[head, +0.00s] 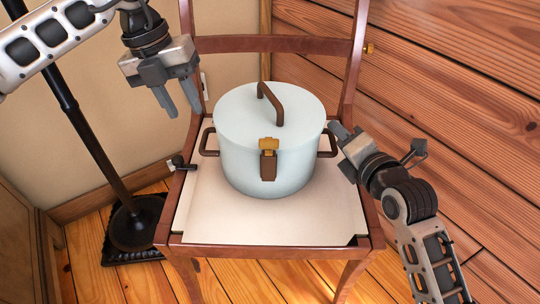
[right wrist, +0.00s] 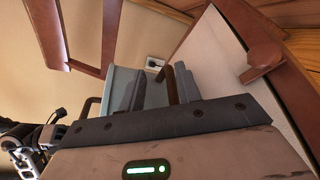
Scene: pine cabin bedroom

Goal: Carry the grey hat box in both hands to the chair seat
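The grey hat box (head: 262,145) looks pale blue-grey and round, with a brown lid handle, a brass clasp and brown side handles. It stands upright on the cream chair seat (head: 205,222), roughly central. My left gripper (head: 180,106) is open and empty, up and left of the box, clear of its left handle (head: 209,142). My right gripper (head: 341,149) is at the box's right side, fingers spread around its right handle (head: 329,146). In the right wrist view the box (right wrist: 121,85) lies behind my fingers, with the handle (right wrist: 171,85) showing between them.
The chair's wooden back (head: 275,44) rises behind the box. A dark floor stand (head: 132,226) is left of the chair. A plank wall (head: 450,90) closes the right side. Bare seat shows in front of the box.

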